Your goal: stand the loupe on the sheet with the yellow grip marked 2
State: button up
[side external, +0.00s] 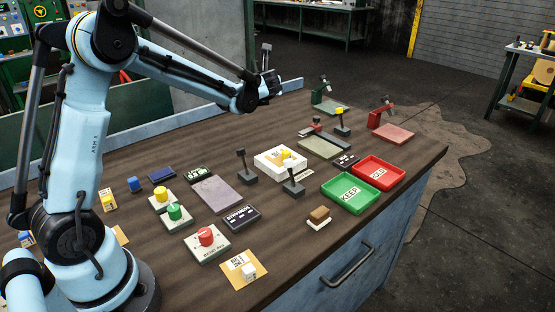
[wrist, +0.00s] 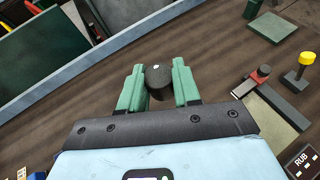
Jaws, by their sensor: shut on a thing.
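My gripper (wrist: 159,88) has its green fingers shut on a dark, round-topped thing, which seems to be the loupe (wrist: 158,78). The thing has a small white dot on top, and its lower part is hidden. In the side external view my gripper (side external: 272,84) is raised above the far part of the bench, and the held thing is unclear there. A yellow-topped post (side external: 341,112) stands on a dark base beside a grey-green sheet (side external: 322,148); the yellow top also shows in the wrist view (wrist: 306,58). I cannot read a 2 on any grip.
A green tray (side external: 349,194) and a red tray (side external: 379,173) lie near the bench's right edge. A white box (side external: 264,165), dark posts (side external: 293,183) and a mauve sheet (side external: 215,194) crowd the middle. Coloured knobs (side external: 205,237) stand in front. Bare bench lies under my forearm.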

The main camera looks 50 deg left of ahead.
jog(key=s+a+f+n+g+y, duration=0.1)
jog(key=s+a+f+n+g, duration=0.15)
jog(key=a+f, duration=0.5)
send_over(218, 135)
notch_tip(218, 135, down, 7)
jog(key=shift+r, duration=0.2)
jog(key=shift+f, duration=1.95)
jog(key=shift+f, duration=0.1)
jog(key=o, duration=1)
jog(key=shift+o, duration=0.2)
